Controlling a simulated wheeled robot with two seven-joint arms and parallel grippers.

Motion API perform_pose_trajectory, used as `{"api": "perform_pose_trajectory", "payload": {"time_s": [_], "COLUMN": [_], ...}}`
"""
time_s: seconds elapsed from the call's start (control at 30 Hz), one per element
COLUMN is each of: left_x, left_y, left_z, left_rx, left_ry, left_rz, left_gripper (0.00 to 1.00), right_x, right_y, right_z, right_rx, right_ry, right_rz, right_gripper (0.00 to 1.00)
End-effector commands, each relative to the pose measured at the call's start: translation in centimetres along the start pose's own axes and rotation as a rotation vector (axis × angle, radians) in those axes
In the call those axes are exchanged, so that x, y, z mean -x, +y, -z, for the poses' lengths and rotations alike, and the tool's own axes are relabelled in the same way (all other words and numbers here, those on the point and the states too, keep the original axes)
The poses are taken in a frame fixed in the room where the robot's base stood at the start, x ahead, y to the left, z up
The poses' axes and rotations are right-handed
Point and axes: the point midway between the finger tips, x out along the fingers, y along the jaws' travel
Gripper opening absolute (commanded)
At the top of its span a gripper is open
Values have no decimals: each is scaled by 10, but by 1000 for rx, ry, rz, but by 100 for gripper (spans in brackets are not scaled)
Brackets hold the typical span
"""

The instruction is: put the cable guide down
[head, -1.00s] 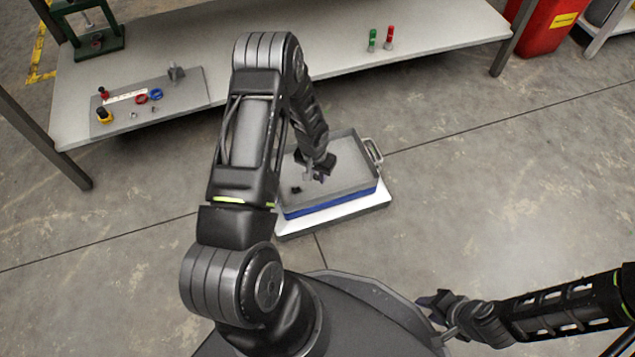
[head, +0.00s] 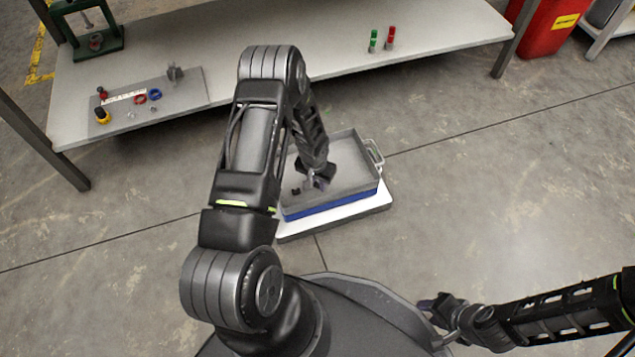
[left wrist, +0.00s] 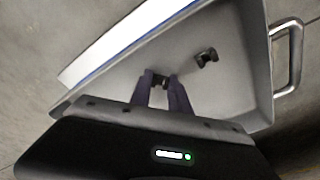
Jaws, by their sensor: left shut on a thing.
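My left gripper (head: 317,184) is over the grey tray (head: 352,150). In the left wrist view its fingers (left wrist: 162,92) are shut on a small dark cable guide (left wrist: 160,81), held at the fingertips. I cannot tell whether the guide touches the tray floor. A second small dark piece (left wrist: 207,58) lies apart from it in the tray. It also shows in the head view (head: 296,191). My right gripper (head: 436,307) is low at the right beside my base, away from the tray; its opening is not clear.
The tray has a metal handle (head: 375,153) and sits over a blue layer on a white platform (head: 345,219). A bench (head: 300,50) behind carries a grey board (head: 187,92) with small parts, and a green and a red item. Floor around the platform is clear.

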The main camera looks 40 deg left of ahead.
Motion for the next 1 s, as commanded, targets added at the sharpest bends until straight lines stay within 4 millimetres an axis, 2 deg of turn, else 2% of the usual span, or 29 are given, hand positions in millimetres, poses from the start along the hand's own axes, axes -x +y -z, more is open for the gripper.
{"api": "perform_pose_trajectory", "payload": {"time_s": [0.03, 0.27, 0.63, 0.77, 1.0], "left_x": [-1, -1, 5, 20, 69], "left_y": [0, 0, 0, 0, 0], "left_z": [0, 0, 1, 1, 2], "left_rx": [0, 0, 0, 0, 0], "left_ry": [0, 0, 0, 0, 2], "left_rz": [0, 0, 0, 0, 1], "left_gripper": [25, 43, 44, 44, 44], "right_x": [-1, 0, 4, 12, 36], "right_y": [0, 0, -2, -4, -11], "right_z": [0, 0, 0, -1, -2], "right_rx": [-1, 0, 0, 0, 2], "right_ry": [0, 0, -1, -4, -15], "right_rz": [0, 0, 0, 0, 0], "right_gripper": [36, 36, 36, 36, 36]}}
